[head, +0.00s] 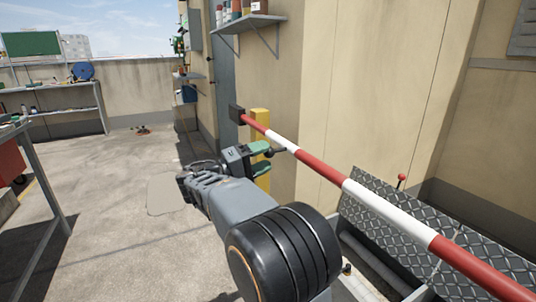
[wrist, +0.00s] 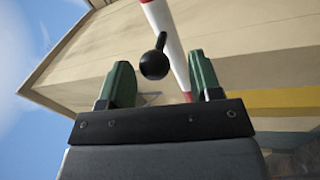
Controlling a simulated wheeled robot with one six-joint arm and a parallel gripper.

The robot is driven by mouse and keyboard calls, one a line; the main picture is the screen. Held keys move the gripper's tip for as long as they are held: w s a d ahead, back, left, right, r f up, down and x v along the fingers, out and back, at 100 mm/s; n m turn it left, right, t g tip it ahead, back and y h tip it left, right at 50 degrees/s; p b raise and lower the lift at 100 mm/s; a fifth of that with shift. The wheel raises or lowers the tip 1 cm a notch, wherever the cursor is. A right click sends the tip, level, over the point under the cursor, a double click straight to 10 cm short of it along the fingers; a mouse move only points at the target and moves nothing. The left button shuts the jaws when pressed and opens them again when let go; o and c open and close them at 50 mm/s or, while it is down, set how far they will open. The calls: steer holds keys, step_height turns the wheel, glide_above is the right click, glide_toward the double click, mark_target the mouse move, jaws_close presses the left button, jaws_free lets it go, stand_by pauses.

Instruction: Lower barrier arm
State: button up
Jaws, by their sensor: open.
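The barrier arm (head: 324,174) is a long red and white striped bar. It runs from a yellow post (head: 260,122) with a black block (head: 237,114) at its far end towards the lower right. A handle with a black ball knob (head: 281,151) sticks out from the bar. My gripper (head: 262,158) is open, its green fingers close to this handle. In the wrist view the knob (wrist: 154,65) shows between the two fingertips, nearer the left one, with the bar (wrist: 166,30) behind it. I cannot tell whether a finger touches it.
A dark tread-plate surface (head: 385,212) lies under the bar at right, with a small red-knobbed lever (head: 401,181) beside it. A beige wall (head: 330,110) stands behind, with a shelf of bottles (head: 250,20). A workbench (head: 55,110) stands far left. The concrete floor at left is mostly clear.

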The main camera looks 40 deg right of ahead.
steer(key=p+v, duration=0.2)
steer(key=v, duration=0.8)
steer(key=b+x, duration=0.2)
steer(key=x, duration=1)
steer(key=shift+b, duration=0.4)
